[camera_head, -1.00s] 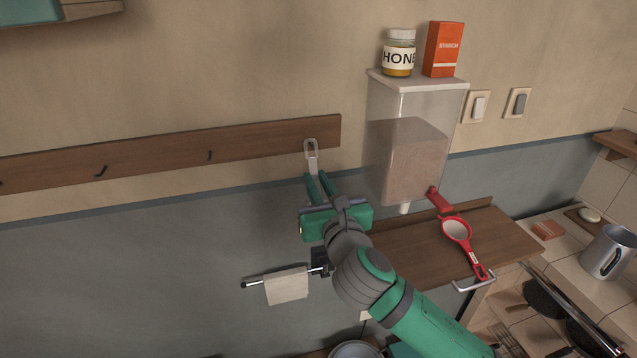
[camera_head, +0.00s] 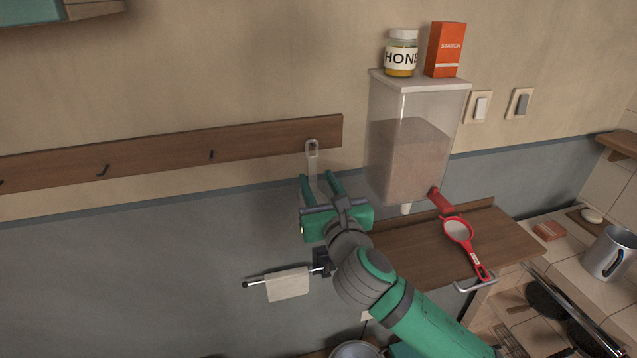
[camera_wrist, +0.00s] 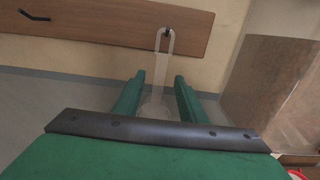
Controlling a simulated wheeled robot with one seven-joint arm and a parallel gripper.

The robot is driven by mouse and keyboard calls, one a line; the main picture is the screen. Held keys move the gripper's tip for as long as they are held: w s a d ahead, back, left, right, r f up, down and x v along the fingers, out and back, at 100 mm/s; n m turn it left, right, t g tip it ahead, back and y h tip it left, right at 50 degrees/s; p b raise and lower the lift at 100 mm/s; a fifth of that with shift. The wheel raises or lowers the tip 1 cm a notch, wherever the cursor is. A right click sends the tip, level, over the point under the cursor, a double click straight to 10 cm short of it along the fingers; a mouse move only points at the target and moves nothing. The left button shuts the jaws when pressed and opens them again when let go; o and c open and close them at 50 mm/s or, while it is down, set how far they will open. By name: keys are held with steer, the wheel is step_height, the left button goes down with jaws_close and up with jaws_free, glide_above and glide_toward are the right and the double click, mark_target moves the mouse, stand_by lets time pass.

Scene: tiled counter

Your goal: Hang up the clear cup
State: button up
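The clear cup (camera_head: 312,166) is at the right end of the wooden hook rail (camera_head: 262,142). Its pale handle loop lies around a dark hook, as the wrist view shows at the handle (camera_wrist: 163,46). The handle points down along the wall. The cup's bowl is mostly hidden behind my gripper. My gripper (camera_head: 319,180) is just below the rail, with its fingers apart on either side of the handle. The wrist view also shows the open fingers (camera_wrist: 159,80), with visible gaps between them and the handle.
A clear dispenser (camera_head: 407,140) with a honey jar (camera_head: 400,55) and a starch box (camera_head: 445,50) on top stands close to the right. A red sieve (camera_head: 458,232) lies on the shelf below. A towel (camera_head: 287,284) hangs on a bar. Hooks to the left are bare.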

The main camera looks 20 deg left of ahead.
steer(key=v, duration=1)
steer(key=shift+s+d, duration=0.25)
steer(key=shift+s, duration=0.05)
steer(key=shift+c, duration=0.2)
jaws_close()
stand_by(1.1)
steer(key=x, duration=0.7)
steer(key=shift+r, duration=0.4)
steer(key=shift+x, duration=2.05)
stand_by(1.8)
